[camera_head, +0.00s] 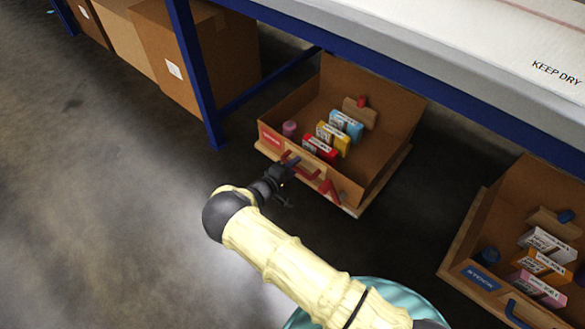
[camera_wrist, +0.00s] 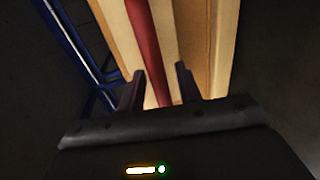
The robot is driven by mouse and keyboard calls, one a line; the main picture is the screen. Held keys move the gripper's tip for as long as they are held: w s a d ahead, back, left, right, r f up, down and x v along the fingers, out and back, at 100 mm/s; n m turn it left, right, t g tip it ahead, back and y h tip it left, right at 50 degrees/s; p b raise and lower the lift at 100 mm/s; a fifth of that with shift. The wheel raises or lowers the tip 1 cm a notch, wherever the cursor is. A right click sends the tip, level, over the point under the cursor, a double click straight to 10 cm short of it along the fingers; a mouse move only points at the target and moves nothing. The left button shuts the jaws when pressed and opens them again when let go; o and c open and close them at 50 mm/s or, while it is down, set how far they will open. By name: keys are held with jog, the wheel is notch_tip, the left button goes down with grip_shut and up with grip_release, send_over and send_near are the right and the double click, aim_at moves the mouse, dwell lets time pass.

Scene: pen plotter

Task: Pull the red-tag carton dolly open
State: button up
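The red-tag carton (camera_head: 372,160) is an open brown box on a low wooden dolly (camera_head: 350,211) under the blue-framed table. Its red tag (camera_head: 270,139) is on the front left, and a red handle (camera_head: 329,188) crosses its front face. My gripper (camera_head: 290,183) is in front of the handle, partly covering it. In the wrist view my gripper (camera_wrist: 160,72) has its two fingers apart, with the red handle (camera_wrist: 146,40) running between them. I cannot tell whether either finger touches it.
The carton holds small red, yellow and blue boxes (camera_head: 346,125) and a pink cylinder (camera_head: 290,129). A blue-tag carton (camera_head: 480,276) stands at the right. A blue table leg (camera_head: 196,75) and taller brown boxes (camera_head: 185,60) are at the left. The floor (camera_head: 110,200) at front left is clear.

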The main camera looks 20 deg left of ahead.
jog(key=shift+w+d, duration=0.1)
jog(key=shift+d, duration=0.1)
jog(key=c, duration=0.6)
grip_shut()
jog(key=shift+a, duration=0.1)
